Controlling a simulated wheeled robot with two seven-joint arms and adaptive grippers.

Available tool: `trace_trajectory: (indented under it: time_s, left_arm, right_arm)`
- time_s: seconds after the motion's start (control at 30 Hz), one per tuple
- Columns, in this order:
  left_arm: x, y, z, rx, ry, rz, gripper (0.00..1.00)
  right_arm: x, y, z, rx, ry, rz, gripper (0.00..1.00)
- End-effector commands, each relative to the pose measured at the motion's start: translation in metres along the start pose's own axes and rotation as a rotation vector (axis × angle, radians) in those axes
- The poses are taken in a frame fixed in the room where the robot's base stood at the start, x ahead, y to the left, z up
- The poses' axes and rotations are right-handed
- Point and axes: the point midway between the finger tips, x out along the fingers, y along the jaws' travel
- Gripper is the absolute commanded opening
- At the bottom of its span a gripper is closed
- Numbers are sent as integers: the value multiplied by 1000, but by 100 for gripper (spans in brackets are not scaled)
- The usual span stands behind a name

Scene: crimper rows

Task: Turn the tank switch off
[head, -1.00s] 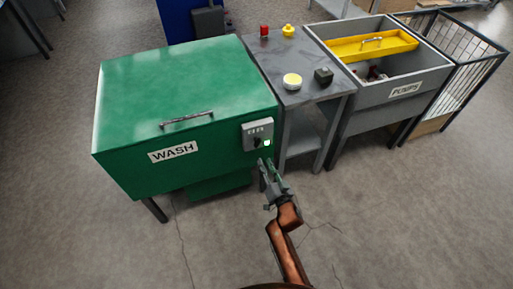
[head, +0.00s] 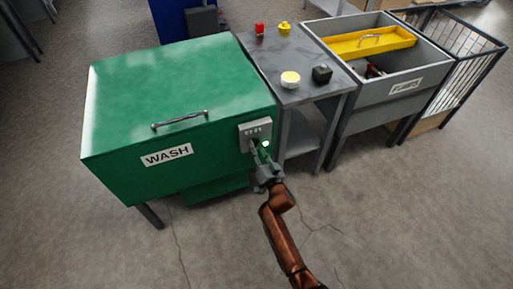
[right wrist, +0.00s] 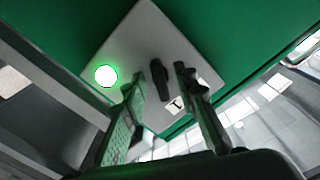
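The green wash tank (head: 180,110) stands at the left of the head view, with a WASH label on its front. A grey switch box (head: 255,130) is on its front, near the right corner. In the right wrist view, the switch plate (right wrist: 150,35) carries a black switch knob (right wrist: 158,88) and a lit green lamp (right wrist: 105,75). My right gripper (head: 262,153) is close in front of the box. Its fingers (right wrist: 160,76) are open, one on each side of the knob in that view. Whether they touch it I cannot tell. My left gripper is not in view.
A grey table (head: 300,98) right of the tank holds a red block (head: 259,29), a yellow piece (head: 284,27), a pale yellow round item (head: 290,79) and a black block (head: 322,73). A PUMPS bin (head: 375,100) stands further right. The front floor is open.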

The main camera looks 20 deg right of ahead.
Motion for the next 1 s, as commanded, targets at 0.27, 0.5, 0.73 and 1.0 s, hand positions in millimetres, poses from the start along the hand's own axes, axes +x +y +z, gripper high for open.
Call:
trace_trajectory:
  time_s: [0.27, 0.5, 0.73, 1.0]
  left_arm:
    - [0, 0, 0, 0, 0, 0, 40]
    - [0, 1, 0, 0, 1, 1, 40]
    - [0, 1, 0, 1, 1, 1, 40]
    - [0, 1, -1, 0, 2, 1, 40]
  right_arm:
    - [0, 0, 0, 0, 0, 0, 19]
    - [0, 0, 0, 0, 0, 0, 2]
    - [0, 0, 0, 0, -1, 0, 0]
    - [0, 0, 0, -24, -1, 0, 0]
